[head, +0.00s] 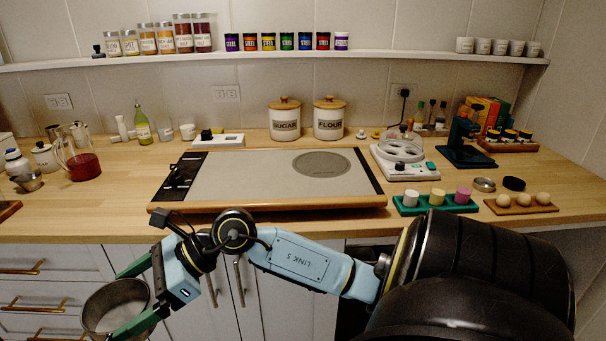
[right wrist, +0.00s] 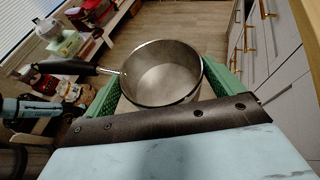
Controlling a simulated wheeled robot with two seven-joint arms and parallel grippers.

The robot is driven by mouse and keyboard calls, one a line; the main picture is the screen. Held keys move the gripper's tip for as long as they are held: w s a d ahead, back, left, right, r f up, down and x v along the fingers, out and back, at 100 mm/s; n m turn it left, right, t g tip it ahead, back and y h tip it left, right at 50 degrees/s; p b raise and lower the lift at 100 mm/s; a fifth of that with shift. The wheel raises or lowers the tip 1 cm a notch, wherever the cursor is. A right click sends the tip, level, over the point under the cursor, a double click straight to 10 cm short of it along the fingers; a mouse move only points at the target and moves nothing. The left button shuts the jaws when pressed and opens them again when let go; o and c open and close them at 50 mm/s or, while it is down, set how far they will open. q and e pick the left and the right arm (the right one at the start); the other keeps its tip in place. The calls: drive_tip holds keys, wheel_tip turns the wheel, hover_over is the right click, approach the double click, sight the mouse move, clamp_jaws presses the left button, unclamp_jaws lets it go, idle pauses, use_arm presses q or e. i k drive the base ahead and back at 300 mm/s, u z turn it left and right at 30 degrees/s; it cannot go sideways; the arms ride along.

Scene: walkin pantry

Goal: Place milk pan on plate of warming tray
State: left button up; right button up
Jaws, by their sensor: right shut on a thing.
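The milk pan (head: 108,308) is a small round metal pan at the lower left of the head view, in front of the drawers and below counter height. My right gripper (head: 118,305) has its green fingers on either side of the pan and is shut on it. In the right wrist view, the pan (right wrist: 165,72) is upright and looks empty inside, with its dark handle (right wrist: 62,67) pointing left. The warming tray (head: 278,203) lies on the counter, with a bare grey plate (head: 240,180) marked by a darker circle (head: 322,164). My left gripper is not seen.
Left of the tray stand a jug of red liquid (head: 82,160) and a green bottle (head: 142,126). Sugar and flour canisters (head: 285,120) stand behind it. A white appliance (head: 403,158) and a green tray of cups (head: 436,206) stand to its right. The counter's front edge (head: 270,228) lies above the pan.

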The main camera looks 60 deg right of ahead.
sight(245, 179)
drive_tip(key=k, duration=0.25)
drive_tip(key=z, duration=0.85)
